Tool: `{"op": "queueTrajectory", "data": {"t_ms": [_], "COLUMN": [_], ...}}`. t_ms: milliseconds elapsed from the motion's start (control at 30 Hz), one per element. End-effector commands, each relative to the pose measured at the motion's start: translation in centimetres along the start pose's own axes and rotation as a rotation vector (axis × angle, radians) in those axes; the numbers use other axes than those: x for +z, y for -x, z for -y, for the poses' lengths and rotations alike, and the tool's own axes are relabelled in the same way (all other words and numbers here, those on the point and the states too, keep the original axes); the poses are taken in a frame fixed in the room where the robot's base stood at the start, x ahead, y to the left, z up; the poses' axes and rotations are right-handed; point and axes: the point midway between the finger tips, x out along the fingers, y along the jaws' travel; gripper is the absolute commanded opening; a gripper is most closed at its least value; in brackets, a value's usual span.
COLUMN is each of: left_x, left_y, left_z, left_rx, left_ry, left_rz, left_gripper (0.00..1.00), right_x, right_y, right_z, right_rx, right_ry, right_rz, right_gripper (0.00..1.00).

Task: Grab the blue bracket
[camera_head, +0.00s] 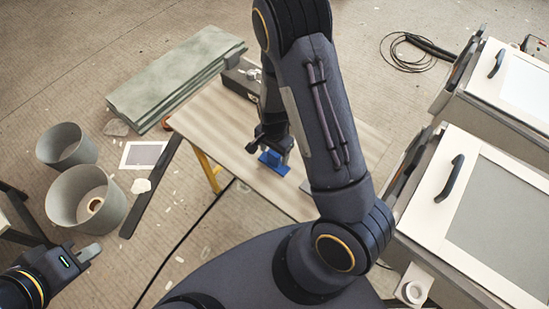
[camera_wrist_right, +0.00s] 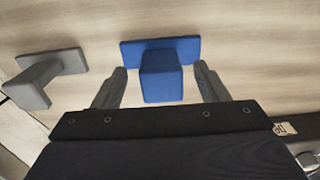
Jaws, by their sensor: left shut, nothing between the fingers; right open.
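The blue bracket (camera_head: 273,163) stands on the wooden table under my right gripper (camera_head: 270,149). In the right wrist view the blue bracket (camera_wrist_right: 161,76) has a flat plate with a block standing out from it. The open fingers of my right gripper (camera_wrist_right: 161,68) lie on either side of the block, with a gap at each side. My right arm hides part of the table in the head view. My left gripper (camera_head: 89,252) is shut and empty at the lower left, away from the table.
A grey bracket (camera_wrist_right: 45,76) stands left of the blue one in the wrist view. The wooden table (camera_head: 215,118) has bare room to the left. Grey buckets (camera_head: 88,195) stand on the floor at left. Cabinets with handles (camera_head: 500,200) stand at right.

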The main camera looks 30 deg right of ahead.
Motion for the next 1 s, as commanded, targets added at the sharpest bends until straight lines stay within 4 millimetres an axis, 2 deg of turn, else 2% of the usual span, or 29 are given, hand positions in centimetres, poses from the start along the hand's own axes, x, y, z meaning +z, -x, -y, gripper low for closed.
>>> {"op": "queueTrajectory", "data": {"t_ms": [200,500,900,1000], "left_x": [-0.2,-0.2,-0.2,-0.2], "left_y": [0.5,0.4,0.4,0.4], "left_z": [-0.2,-0.2,-0.2,-0.2], "left_rx": [0.0,0.0,0.0,0.0], "left_ry": [0.0,0.0,0.0,0.0], "left_rz": [0.0,0.0,0.0,0.0], "left_gripper": [0.0,0.0,0.0,0.0], "right_x": [-0.3,-0.3,-0.3,-0.3], "right_y": [-3.1,-3.7,-3.6,-3.6], "right_z": [0.0,0.1,0.1,0.1], "right_rx": [0.004,0.0,0.001,0.001], "right_ry": [0.0,0.001,0.001,0.001], "right_rz": [0.002,0.001,0.001,0.001], "right_gripper": [0.67,0.67,0.17,0.17]}}
